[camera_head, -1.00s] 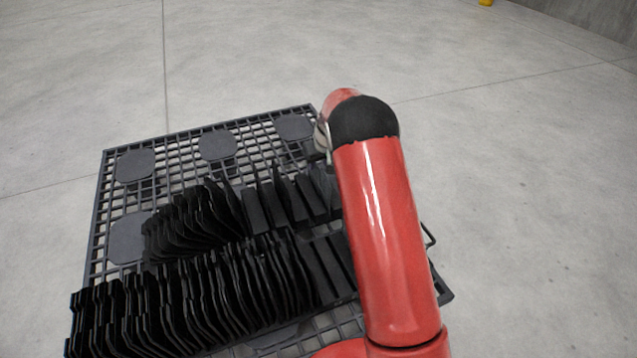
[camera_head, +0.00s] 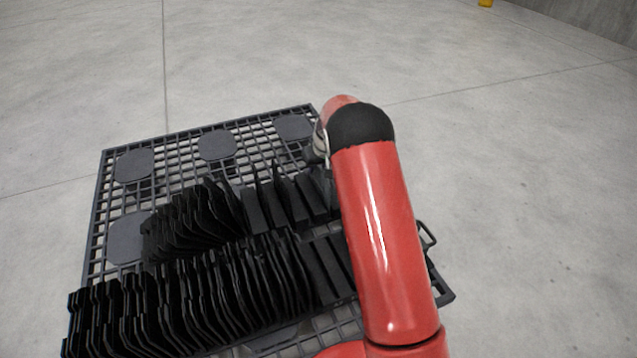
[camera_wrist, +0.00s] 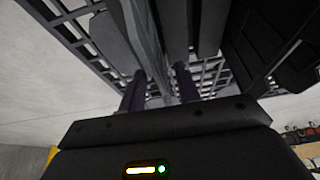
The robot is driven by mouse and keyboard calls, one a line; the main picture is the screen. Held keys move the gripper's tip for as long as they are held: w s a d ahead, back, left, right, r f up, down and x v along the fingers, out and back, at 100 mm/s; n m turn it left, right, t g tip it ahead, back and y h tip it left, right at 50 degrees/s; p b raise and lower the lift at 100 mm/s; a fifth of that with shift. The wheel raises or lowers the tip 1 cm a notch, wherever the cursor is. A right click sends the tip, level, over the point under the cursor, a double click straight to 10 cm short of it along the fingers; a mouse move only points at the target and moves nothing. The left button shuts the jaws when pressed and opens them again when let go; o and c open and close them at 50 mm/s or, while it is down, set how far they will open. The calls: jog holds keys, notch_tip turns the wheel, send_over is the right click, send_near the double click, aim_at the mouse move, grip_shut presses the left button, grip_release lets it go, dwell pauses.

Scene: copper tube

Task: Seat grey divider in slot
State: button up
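In the wrist view, a thin grey divider (camera_wrist: 147,38) stands edge-on and runs down between the two dark fingers of my gripper (camera_wrist: 160,72). The fingers are spread, with a gap showing beside the divider, so the gripper looks open around it. Dark divider holders with slots (camera_wrist: 209,22) lie just beyond the fingertips. Whether the divider's far edge is in a slot is hidden. In the head view, my red arm covers the gripper and the grey divider.
A black grid pallet (camera_head: 96,225) lies on the concrete floor. It bears two rows of black upright plates, a front row (camera_head: 190,300) and a back row (camera_head: 190,220). Flat round-cornered pads (camera_head: 134,165) sit at its far side. The floor around is clear.

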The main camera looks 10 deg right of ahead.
grip_shut()
dwell(0.5)
